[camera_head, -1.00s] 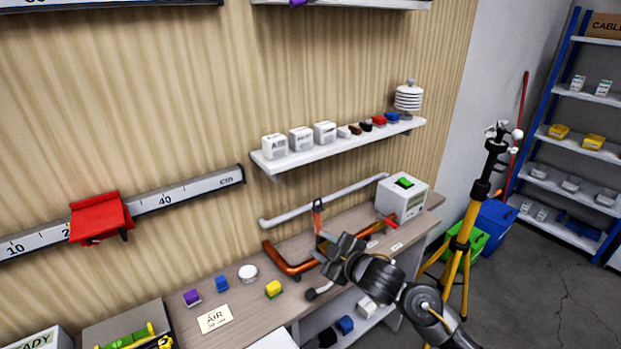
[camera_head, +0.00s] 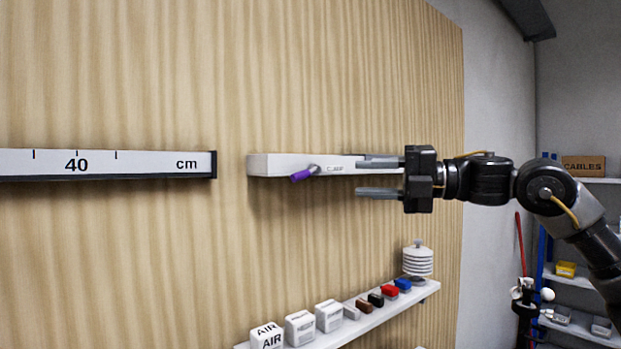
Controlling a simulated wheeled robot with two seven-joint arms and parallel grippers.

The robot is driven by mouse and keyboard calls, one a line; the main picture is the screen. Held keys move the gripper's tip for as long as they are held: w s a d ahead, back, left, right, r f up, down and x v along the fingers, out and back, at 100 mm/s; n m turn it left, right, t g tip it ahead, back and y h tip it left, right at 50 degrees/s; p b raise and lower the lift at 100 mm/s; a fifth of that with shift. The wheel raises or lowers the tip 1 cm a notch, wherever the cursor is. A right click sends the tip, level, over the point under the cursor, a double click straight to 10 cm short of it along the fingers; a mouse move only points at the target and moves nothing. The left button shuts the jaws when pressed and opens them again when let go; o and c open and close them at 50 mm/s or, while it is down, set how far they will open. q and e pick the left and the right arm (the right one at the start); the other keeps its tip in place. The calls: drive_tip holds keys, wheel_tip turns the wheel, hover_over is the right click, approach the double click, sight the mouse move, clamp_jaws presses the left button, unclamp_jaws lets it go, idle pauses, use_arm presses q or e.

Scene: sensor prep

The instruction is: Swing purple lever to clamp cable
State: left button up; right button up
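The purple lever (camera_head: 302,175) is a short handle on the front of a white wall-mounted bar (camera_head: 275,165). It points to the left and slightly down from a small grey pivot. Faint lettering shows on the bar just right of the pivot. My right gripper (camera_head: 368,177) comes in from the right, its two fingers apart, one above the other, pointing left. Its tips are right of the lever, with a gap between them and it. The upper finger overlaps the bar in view; contact cannot be told. No cable is clearly seen in the clamp. My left gripper is not in view.
A ruler rail (camera_head: 130,163) is on the wall at left. A lower shelf (camera_head: 385,311) holds white boxes, small coloured blocks and a white ribbed sensor (camera_head: 417,261). Racking with a CABLES box (camera_head: 583,166) stands at far right. The wall around the lever is clear.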

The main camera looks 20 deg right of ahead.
sight(306, 176)
drive_tip(key=p+x, duration=0.1)
drive_tip(key=x, duration=0.2)
drive_tip(key=p+x, duration=0.2)
drive_tip(key=x, duration=0.1)
drive_tip(key=p+x, duration=0.1)
drive_tip(key=x, duration=0.2)
drive_tip(key=shift+s+a+r+p, duration=0.1)
drive_tip(key=shift+s+r+p, duration=0.05)
drive_tip(key=shift+r+p, duration=0.2)
drive_tip(key=shift+x, duration=0.8)
drive_tip(key=shift+f, duration=0.15)
